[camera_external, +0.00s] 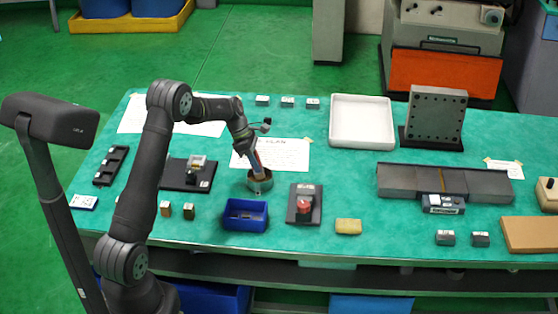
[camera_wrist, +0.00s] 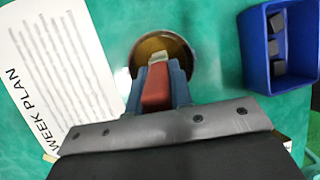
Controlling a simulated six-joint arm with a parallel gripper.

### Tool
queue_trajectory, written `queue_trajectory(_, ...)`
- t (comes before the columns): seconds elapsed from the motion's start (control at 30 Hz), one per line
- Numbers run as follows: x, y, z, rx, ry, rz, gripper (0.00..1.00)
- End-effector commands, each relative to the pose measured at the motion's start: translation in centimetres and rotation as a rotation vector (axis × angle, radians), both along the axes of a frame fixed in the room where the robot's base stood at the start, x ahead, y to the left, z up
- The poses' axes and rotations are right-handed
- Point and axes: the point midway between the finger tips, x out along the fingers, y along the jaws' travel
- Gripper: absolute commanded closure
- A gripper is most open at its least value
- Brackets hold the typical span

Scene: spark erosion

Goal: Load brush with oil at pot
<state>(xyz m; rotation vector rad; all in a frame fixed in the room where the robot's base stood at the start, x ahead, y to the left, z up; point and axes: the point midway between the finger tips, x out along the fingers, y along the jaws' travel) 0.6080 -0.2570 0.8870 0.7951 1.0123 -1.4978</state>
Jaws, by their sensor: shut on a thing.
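The oil pot (camera_external: 260,186) is a round grey metal pot on the green table, in front of the paper sheet. In the wrist view its round opening (camera_wrist: 178,43) shows amber-brown inside. My gripper (camera_wrist: 160,90) has blue fingers shut on the red handle of the brush (camera_wrist: 156,90). The brush's pale tip (camera_wrist: 158,58) points into the pot's opening. In the external view my gripper (camera_external: 257,163) is right above the pot, pointing down. How deep the tip is, and whether it touches the oil, I cannot tell.
A blue bin (camera_external: 245,216) with dark blocks stands just in front of the pot. A dark plate with a red part (camera_external: 304,205) is to the right, and another dark fixture (camera_external: 187,175) to the left. A "week plan" sheet (camera_external: 285,153) lies behind. A white tray (camera_external: 361,122) is farther back.

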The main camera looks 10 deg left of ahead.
Motion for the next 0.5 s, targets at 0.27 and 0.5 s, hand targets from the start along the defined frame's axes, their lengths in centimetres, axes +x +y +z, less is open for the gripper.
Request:
queue_trajectory(0.27, 0.01, 0.00, -0.07, 0.000, 0.000, 0.000, 1.00)
queue_trajectory(0.5, 0.00, -0.01, -0.35, 0.000, 0.000, 0.000, 1.00)
